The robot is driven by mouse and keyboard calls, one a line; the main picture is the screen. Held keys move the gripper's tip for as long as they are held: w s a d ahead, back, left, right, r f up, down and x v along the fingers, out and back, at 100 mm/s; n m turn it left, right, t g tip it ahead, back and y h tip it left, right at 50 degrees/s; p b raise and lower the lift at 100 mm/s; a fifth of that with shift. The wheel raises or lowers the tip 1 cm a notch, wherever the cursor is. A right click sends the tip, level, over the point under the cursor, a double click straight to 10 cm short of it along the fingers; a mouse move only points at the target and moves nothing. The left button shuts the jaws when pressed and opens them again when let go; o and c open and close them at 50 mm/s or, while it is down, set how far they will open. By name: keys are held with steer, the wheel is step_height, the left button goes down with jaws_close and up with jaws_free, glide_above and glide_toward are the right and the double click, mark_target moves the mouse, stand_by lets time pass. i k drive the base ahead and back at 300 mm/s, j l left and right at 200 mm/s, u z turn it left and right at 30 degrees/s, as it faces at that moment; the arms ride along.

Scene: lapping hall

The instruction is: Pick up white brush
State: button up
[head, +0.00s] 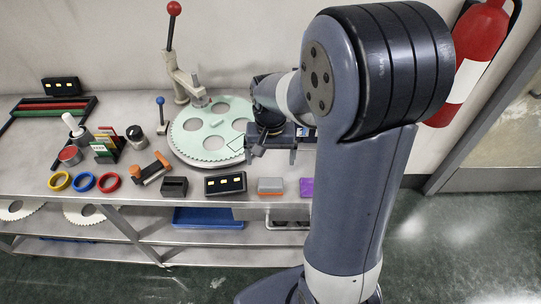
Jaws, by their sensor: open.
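I cannot make out a white brush for certain in the head view. My gripper (275,153) is open, with its fingers pointing down just right of the pale green disc (183,147). Nothing shows between the fingers. My arm covers the right part of the bench, so anything behind it is hidden. A white bottle-like thing with a narrow tip (73,126) stands at the left of the bench, well away from my gripper.
A lever press (180,78) with a red knob stands behind the disc. Yellow, blue and red rings (84,181), a black display box (225,184), a grey-and-orange block (270,186) and a purple block (306,187) line the front edge. A fire extinguisher (474,50) hangs right.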

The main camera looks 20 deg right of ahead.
mark_target(78, 132)
steer(key=u, duration=1.35)
